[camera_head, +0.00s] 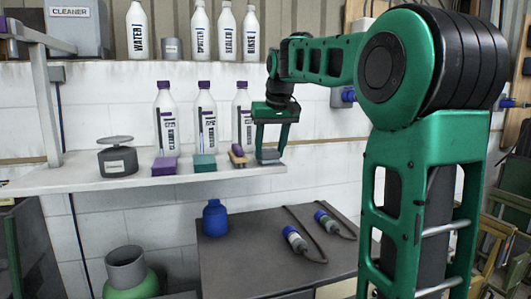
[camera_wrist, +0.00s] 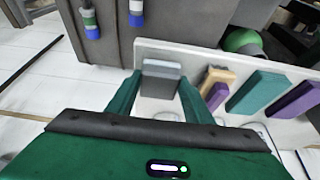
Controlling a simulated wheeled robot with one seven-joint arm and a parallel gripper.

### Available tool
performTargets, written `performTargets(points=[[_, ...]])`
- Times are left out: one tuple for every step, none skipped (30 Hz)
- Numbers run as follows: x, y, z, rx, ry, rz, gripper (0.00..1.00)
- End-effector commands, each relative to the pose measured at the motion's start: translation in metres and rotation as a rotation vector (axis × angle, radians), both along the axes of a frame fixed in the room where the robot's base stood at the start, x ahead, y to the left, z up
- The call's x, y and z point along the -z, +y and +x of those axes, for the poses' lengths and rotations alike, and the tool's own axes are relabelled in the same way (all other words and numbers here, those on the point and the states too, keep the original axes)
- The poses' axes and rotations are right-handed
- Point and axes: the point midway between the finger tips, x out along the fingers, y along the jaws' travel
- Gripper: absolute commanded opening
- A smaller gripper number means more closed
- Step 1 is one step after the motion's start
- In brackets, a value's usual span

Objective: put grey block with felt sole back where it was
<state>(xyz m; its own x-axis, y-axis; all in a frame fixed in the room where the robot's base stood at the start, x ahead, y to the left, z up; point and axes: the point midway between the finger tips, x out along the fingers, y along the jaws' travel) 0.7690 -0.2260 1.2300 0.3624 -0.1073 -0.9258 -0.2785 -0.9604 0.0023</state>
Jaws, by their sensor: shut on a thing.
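The grey block with the felt sole (camera_head: 268,155) is at the right end of the white shelf (camera_head: 60,182) in the head view. It also shows in the wrist view (camera_wrist: 161,84), between my fingers. My gripper (camera_head: 270,150) reaches down from above and is shut on the grey block. The block appears to be at the shelf surface; whether it touches cannot be told. Its underside is hidden.
White bottles (camera_head: 206,118) stand close behind. The shelf's right end is close.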

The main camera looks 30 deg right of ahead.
Motion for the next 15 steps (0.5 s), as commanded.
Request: performTargets(points=[[0.0022,0.0000,-0.0004,0.000,0.000,0.000,0.14],[0.0028,0.0001,-0.0004,0.000,0.000,0.000,0.14],[0.0028,0.0001,-0.0003,0.000,0.000,0.000,0.14],[0.0027,0.0001,-0.0003,0.000,0.000,0.000,0.14],[0.0026,0.0002,-0.0002,0.000,0.000,0.000,0.14],[0.0026,0.0002,-0.0002,0.000,0.000,0.000,0.14],[0.0025,0.0003,-0.0002,0.000,0.000,0.000,0.14],[0.0026,0.0003,-0.0002,0.000,0.000,0.000,0.14],[0.0029,0.0003,-0.0001,0.000,0.000,0.000,0.14],[0.0035,0.0005,-0.0002,-0.001,0.000,0.000,0.14],[0.0043,0.0005,-0.0002,-0.001,0.000,0.000,0.14],[0.0043,0.0005,0.0000,-0.001,0.000,0.000,0.54],[0.0042,0.0005,-0.0001,-0.001,0.000,0.000,0.61],[0.0042,0.0006,0.0000,-0.001,0.000,0.000,0.65],[0.0042,0.0007,0.0001,-0.001,0.000,0.000,0.65]])
